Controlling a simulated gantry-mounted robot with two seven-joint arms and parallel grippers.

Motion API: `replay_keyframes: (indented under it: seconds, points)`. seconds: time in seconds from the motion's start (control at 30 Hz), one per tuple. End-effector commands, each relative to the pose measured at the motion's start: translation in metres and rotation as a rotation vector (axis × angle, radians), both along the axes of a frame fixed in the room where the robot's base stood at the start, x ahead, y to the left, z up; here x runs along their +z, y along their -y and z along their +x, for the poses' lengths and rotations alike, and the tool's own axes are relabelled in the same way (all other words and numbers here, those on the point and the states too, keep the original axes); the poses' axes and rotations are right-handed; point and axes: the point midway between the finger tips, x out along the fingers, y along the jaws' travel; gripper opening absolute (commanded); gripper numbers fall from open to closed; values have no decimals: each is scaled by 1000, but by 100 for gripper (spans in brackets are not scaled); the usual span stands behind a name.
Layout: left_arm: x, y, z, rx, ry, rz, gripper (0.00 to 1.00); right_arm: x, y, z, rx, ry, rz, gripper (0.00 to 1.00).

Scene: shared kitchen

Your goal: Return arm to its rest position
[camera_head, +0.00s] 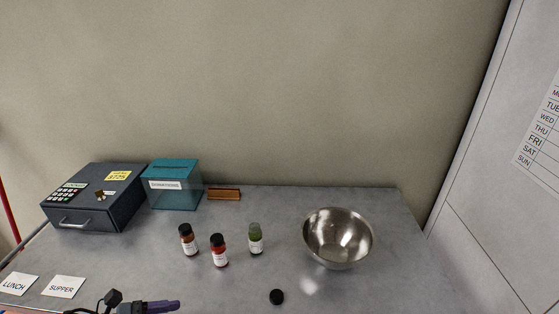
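Part of my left gripper (148,306) shows at the bottom edge, left of centre, as dark parts with a purple finger-like piece pointing right. It is cut off by the frame, so I cannot tell whether it is open or shut. It is in front of the bottles and right of the supper card. My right arm and gripper are not in view.
A cash box (92,198), teal donation box (173,187) and wooden block (224,194) stand at the back. Bottles of brown (188,240), red (219,251) and green (255,239) stand mid-counter. A black cap (277,297), steel bowl (337,257), lunch card (18,284) and supper card (63,287) also show.

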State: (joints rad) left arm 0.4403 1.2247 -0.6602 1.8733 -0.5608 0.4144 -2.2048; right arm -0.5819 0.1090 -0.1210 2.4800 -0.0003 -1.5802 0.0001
Motion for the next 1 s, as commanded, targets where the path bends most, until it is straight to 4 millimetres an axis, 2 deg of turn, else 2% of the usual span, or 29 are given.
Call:
replay_keyframes:
  seconds: [0.1, 0.17, 0.37, 0.57, 0.7, 0.73, 0.8, 0.87, 1.0]
  points:
    - [-28, 9, -17, -8, -62, -19, 69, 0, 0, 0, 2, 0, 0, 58]
    - [-40, 18, -25, -16, -88, -38, 69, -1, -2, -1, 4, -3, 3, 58]
    - [-70, 60, -57, -45, -171, -142, 69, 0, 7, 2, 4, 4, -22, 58]
    - [-80, 129, -98, -54, -241, -326, 69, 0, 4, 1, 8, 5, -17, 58]
    - [-76, 182, -118, 101, -363, -499, 69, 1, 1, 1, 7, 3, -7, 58]
    - [-75, 189, -119, 163, -414, -540, 69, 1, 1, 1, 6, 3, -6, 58]
    - [-72, 197, -117, 343, -555, -641, 69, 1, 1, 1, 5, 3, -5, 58]
    - [-72, 193, -113, 529, -704, -738, 69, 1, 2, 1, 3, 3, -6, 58]
    - [-85, 155, -109, 1001, -1065, -982, 69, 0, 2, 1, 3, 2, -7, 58]
